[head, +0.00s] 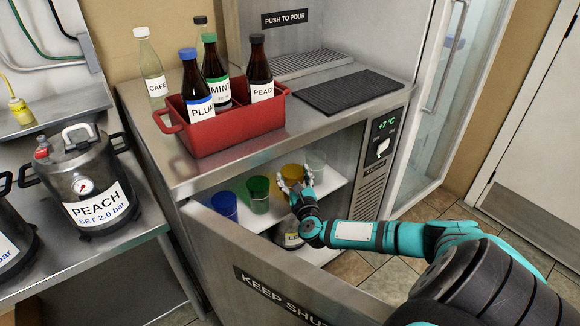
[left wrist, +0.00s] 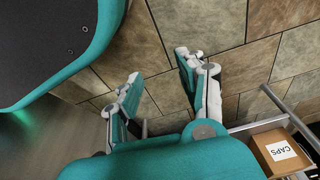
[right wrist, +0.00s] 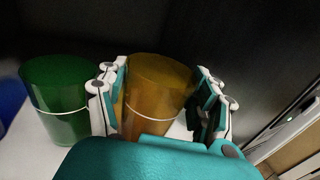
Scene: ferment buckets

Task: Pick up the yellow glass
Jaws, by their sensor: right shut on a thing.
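The yellow glass (head: 291,173) stands on the white shelf inside the open cabinet in the head view. It looks amber in the right wrist view (right wrist: 157,88), upright, with one finger on each side of it. My right gripper (head: 296,189) reaches into the cabinet and is shut on the yellow glass; the gripper hides part of the glass in the head view. My left gripper (left wrist: 160,80) is open and empty above the tiled floor in the left wrist view.
A green glass (head: 258,194) stands close left of the yellow one, with a blue glass (head: 224,205) beyond. The open cabinet door (head: 270,275) is in front. A red crate (head: 225,130) with bottles stands on top.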

